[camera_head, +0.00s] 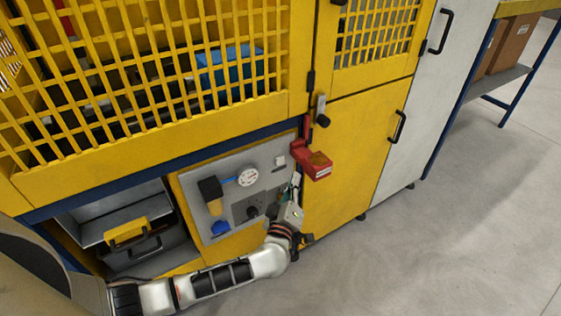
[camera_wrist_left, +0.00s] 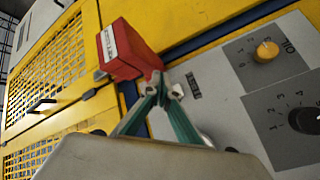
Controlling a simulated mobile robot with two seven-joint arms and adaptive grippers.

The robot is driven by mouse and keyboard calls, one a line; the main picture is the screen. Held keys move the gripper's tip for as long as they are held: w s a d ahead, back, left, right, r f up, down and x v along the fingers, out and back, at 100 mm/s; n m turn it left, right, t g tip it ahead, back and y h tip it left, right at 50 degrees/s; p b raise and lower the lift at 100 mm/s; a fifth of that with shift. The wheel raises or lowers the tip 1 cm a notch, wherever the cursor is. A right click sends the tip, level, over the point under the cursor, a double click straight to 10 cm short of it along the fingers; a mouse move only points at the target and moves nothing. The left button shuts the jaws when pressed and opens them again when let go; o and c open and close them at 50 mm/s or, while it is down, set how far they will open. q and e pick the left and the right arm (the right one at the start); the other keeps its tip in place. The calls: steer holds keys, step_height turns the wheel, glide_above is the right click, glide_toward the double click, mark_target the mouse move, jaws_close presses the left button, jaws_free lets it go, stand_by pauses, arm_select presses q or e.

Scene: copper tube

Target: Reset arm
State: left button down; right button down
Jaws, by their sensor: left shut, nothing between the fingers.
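My left arm comes in from the lower left in the head view, and its gripper (camera_head: 295,182) is in front of the grey control panel (camera_head: 205,190). In the left wrist view the left gripper's (camera_wrist_left: 160,88) green fingers meet at the tips, shut and empty. A red box with a white label (camera_head: 314,162) is mounted on the yellow machine just above the fingertips. The red box also shows in the left wrist view (camera_wrist_left: 128,48), just beyond the fingertips; I cannot tell whether they touch it. My right gripper is not in view.
An open compartment with a yellow-handled drawer (camera_head: 126,232) is at lower left. Yellow mesh doors (camera_head: 150,75) are above. Grey floor (camera_head: 450,235) is clear at right.

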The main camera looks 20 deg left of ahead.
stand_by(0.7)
arm_select(q)
steer(key=s+d+f+m+g+h+p, duration=0.1)
steer(key=s+d+m+h, duration=0.35)
steer(key=s, duration=0.25)
steer(key=s+d+f+m+h, duration=0.1)
steer(key=s+d+m+h, duration=0.35)
steer(key=s, duration=0.35)
steer(key=s+a+f+m+g+y, duration=0.2)
steer(key=s+a+f, duration=0.3)
steer(key=s, duration=0.3)
steer(key=s+a+f+m+g+y, duration=0.2)
steer(key=s+a+f+m+g, duration=0.2)
steer(key=s+f, duration=0.4)
steer(key=shift+s+a+g+p, duration=0.15)
steer(key=shift+a+g+p, duration=0.35)
steer(key=shift+a, duration=0.35)
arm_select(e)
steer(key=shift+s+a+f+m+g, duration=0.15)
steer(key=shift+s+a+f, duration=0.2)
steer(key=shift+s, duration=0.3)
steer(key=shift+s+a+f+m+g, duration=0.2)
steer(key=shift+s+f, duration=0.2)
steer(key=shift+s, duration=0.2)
